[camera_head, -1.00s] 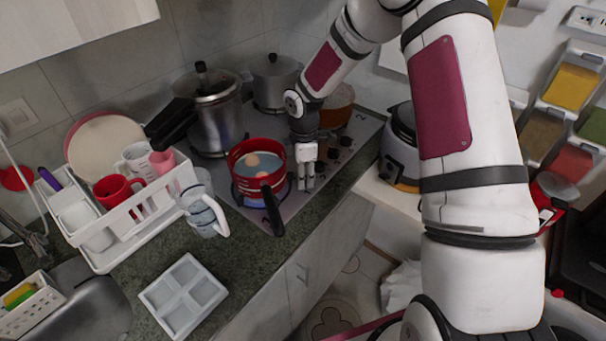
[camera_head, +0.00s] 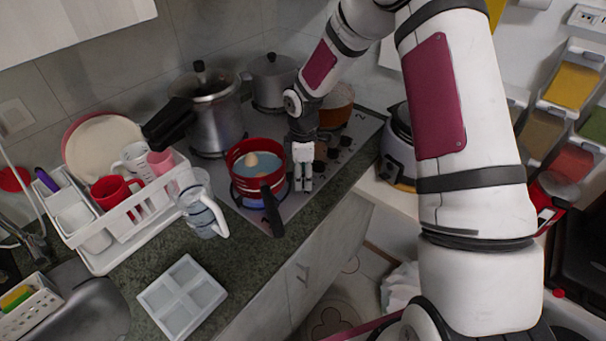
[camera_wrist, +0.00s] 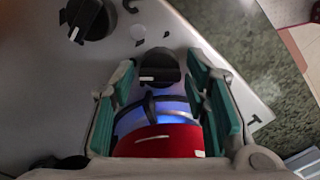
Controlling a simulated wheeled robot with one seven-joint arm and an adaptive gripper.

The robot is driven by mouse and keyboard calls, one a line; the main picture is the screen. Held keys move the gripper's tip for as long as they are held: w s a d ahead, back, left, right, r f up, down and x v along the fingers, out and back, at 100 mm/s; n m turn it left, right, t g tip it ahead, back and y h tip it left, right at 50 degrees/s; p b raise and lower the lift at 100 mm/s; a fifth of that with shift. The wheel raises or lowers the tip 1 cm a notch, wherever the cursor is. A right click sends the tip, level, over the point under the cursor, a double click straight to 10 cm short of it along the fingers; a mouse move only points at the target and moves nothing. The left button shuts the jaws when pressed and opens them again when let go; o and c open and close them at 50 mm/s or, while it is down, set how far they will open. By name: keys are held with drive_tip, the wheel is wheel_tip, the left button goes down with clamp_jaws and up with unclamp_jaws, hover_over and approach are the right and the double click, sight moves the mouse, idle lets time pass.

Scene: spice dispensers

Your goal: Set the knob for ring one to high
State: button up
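My gripper (camera_head: 303,184) is at the front of the steel stove, right of the red pot (camera_head: 241,158). In the wrist view my gripper (camera_wrist: 160,72) is open, with its teal finger pads apart. A black knob (camera_wrist: 158,66) with a white mark lies between the fingertips there, with no clear contact on either side. The red pot (camera_wrist: 165,142) shows below it, with a blue flame (camera_wrist: 150,112) at its edge. A second black knob (camera_wrist: 88,18) is at upper left. In the head view, dark knobs (camera_head: 333,153) run along the stove's right side; my gripper hides the nearest one.
The pot's dark handle (camera_head: 271,211) points toward the counter edge, close to my gripper. Metal pots (camera_head: 217,122) stand behind. A glass jug (camera_head: 204,207), a white dish rack (camera_head: 128,226) and a divided tray (camera_head: 182,297) are to the left. A cooker (camera_head: 397,158) stands to the right.

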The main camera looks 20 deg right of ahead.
drive_tip(key=shift+r, duration=0.1)
wheel_tip(320, 180, up, 12)
idle(0.7)
idle(0.3)
wheel_tip(320, 180, up, 11)
drive_tip(key=m+t+h, duration=0.1)
drive_tip(key=m, duration=0.3)
hover_over(303, 176)
drive_tip(key=s, duration=0.6)
drive_tip(key=s+r+m+t, duration=0.1)
drive_tip(key=s+r+m, duration=0.2)
drive_tip(key=s, duration=0.4)
drive_tip(key=s+r+m+t, duration=0.2)
drive_tip(key=s+r+m, duration=0.2)
drive_tip(key=s, duration=0.4)
drive_tip(key=s+r+m+t+y, duration=0.1)
drive_tip(key=s+r+m, duration=0.2)
drive_tip(key=s, duration=0.5)
drive_tip(key=shift+d+r+m+t, duration=0.15)
drive_tip(key=shift+r+m+t, duration=0.15)
drive_tip(key=shift+m, duration=0.1)
